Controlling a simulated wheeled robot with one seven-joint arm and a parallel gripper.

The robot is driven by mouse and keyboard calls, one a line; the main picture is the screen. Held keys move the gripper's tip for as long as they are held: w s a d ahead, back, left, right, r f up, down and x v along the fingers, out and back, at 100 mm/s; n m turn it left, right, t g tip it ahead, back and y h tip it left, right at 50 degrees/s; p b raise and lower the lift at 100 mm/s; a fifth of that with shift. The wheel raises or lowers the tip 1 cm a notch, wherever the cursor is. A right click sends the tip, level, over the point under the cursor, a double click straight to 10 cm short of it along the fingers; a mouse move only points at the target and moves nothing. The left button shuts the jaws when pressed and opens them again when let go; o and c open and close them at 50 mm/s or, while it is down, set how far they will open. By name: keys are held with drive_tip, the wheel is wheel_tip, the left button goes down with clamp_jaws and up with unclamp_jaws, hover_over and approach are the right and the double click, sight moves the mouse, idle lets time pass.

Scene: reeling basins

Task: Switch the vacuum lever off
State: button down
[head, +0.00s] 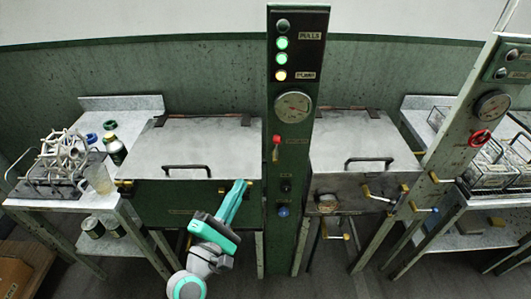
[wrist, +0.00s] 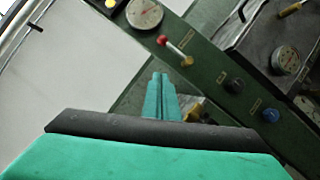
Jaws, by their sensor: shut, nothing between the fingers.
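The lever I take to be the vacuum lever (head: 276,147) has a red knob and a pale shaft. It is on the green column (head: 293,180) below the round gauge, with its knob toward the gauge. It also shows in the wrist view (wrist: 175,50), uncovered. My gripper (head: 243,183) is shut and empty. It is left of the column and lower than the lever, in front of the left basin, apart from the lever. Its closed fingertips show in the wrist view (wrist: 160,76). I cannot read the label by the lever.
A black knob (head: 285,186) and a blue knob (head: 283,211) sit lower on the column. Lidded basins flank it, the left lid (head: 205,140) and right lid (head: 355,143) having black handles. A brass-handled valve (head: 249,189) is close to my fingers. A red handwheel (head: 480,138) is on the right post.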

approach(276, 147)
drive_tip(key=w+a, duration=0.3)
drive_tip(key=w, duration=0.1)
drive_tip(key=shift+w+d+r, duration=0.3)
drive_tip(key=shift+d+r, duration=0.15)
drive_tip(key=shift+d, duration=0.2)
drive_tip(key=shift+w+d+r, duration=0.3)
drive_tip(key=shift+d+r, duration=0.15)
drive_tip(key=shift+d, duration=0.25)
drive_tip(key=shift+w+d+r, duration=0.3)
drive_tip(key=shift+d+r, duration=0.15)
drive_tip(key=shift+d, duration=0.2)
